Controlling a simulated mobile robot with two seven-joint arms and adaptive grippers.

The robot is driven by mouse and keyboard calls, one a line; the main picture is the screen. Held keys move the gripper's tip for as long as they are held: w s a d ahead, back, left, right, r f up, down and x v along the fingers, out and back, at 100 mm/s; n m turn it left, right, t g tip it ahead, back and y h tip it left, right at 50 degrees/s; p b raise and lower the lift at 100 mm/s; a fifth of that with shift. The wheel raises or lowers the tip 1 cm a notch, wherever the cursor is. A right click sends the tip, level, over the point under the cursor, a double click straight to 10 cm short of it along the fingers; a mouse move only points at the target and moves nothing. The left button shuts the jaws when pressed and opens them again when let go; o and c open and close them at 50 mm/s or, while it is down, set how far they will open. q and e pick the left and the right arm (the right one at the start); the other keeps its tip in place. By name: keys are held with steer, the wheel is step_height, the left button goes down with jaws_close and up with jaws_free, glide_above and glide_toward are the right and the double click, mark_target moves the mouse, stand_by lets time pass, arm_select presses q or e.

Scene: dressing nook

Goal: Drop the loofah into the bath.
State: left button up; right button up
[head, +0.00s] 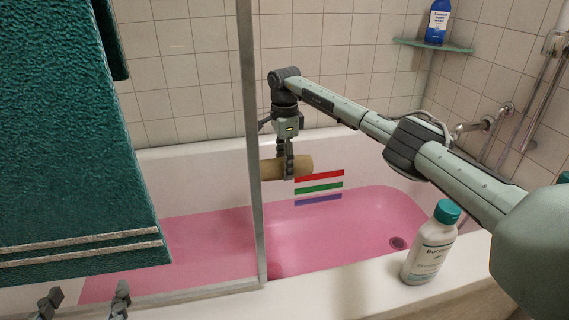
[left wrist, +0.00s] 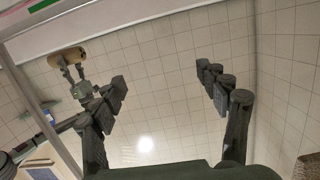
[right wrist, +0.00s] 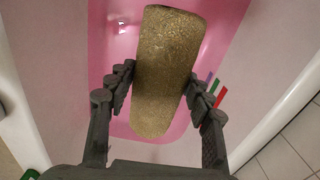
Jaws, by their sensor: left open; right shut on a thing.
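The loofah (head: 303,165) is a brown, rough cylinder lying roughly level above the bath. My right gripper (head: 288,162) points down and is shut across its middle. In the right wrist view the loofah (right wrist: 166,60) sits between both fingers, with pink below it. The bath (head: 345,292) is white-rimmed with a pink inside, and a drain shows at its right end. My left gripper (head: 86,298) is open and empty at the bottom left, below the towel; only its fingertips show. The left wrist view shows its spread fingers (left wrist: 162,78) and the loofah (left wrist: 68,57) far off.
A white bottle with a teal cap (head: 428,245) stands on the near rim. A metal-edged screen (head: 251,150) stands left of the loofah. A teal towel (head: 70,150) hangs at the left. A blue bottle (head: 437,22) sits on the corner shelf (head: 432,46). Red, green and blue stripes (head: 319,188) show by the loofah.

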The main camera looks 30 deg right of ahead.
steer(key=shift+f+b, duration=0.65)
steer(key=shift+f, duration=0.25)
arm_select(q)
steer(key=shift+s+d+r+t+h, duration=0.15)
steer(key=shift+d+r+t+h, duration=0.4)
steer(key=shift+r, duration=0.75)
steer(key=shift+s+d+r+t+h, duration=0.1)
steer(key=shift+d+r+t+h, duration=0.2)
steer(key=shift+d+r+t, duration=0.7)
steer(key=shift+s+d+r+t+h, duration=0.15)
steer(key=shift+r+t+h, duration=0.25)
steer(key=shift+r, duration=1.25)
arm_select(e)
steer(key=shift+f, duration=0.1)
steer(key=o, duration=1)
step_height(320, 180, up, 12)
